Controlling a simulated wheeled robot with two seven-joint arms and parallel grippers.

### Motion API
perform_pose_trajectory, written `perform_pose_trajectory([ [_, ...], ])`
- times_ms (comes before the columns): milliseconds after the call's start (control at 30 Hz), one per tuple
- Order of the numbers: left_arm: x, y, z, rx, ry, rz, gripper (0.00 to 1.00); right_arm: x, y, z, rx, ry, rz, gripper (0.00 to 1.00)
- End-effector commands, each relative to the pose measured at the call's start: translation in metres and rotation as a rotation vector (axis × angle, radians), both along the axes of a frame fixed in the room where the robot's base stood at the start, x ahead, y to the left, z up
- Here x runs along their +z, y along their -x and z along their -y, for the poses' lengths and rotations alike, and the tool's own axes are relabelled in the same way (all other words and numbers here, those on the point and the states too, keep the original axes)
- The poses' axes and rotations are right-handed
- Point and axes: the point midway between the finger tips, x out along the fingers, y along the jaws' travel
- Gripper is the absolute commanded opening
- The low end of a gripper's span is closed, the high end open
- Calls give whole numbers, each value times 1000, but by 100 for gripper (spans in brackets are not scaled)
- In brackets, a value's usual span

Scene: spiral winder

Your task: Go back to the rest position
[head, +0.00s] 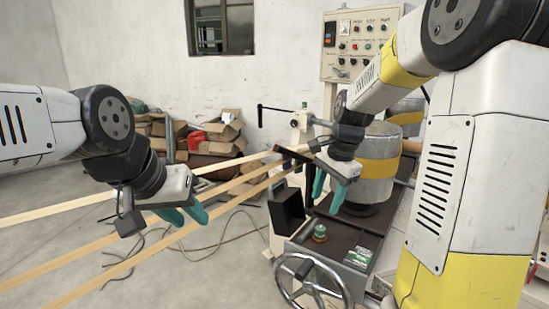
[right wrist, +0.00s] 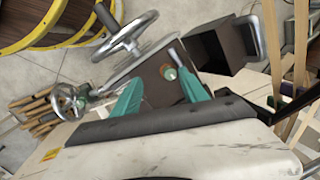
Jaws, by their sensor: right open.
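My left gripper (head: 186,213) hangs at the left of the head view with its teal fingers pointing down and right, beside the long wooden strips (head: 110,240). Its fingers look close together, and the gap between them is not clear. My right gripper (head: 330,188) is in front of the machine's grey and yellow drum (head: 378,165). Its two teal fingers are apart and nothing is between them. In the right wrist view, my right gripper (right wrist: 162,88) is also open, with a small green-topped spool (right wrist: 169,73) on the machine's tray beyond its fingers.
The winding machine has a dark tray (head: 333,238), a handwheel (head: 311,284) and a control panel (head: 361,44). A dark open box (head: 287,208) is left of the tray. Cardboard boxes (head: 222,130) are piled by the wall. Cables lie on the otherwise open floor.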

Motion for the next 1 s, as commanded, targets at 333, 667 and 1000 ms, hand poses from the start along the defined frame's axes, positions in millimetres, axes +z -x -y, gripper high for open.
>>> perform_pose_trajectory([
  [333, 0, 0, 0, 0, 0, 0, 34, 71, 115, -9, 589, 67, 365, 51],
  [667, 0, 0, 0, 0, 0, 0, 34, 79, 179, -14, 932, 280, 547, 51],
  [1000, 0, 0, 0, 0, 0, 0, 34, 78, 183, -14, 963, 301, 557, 51],
])
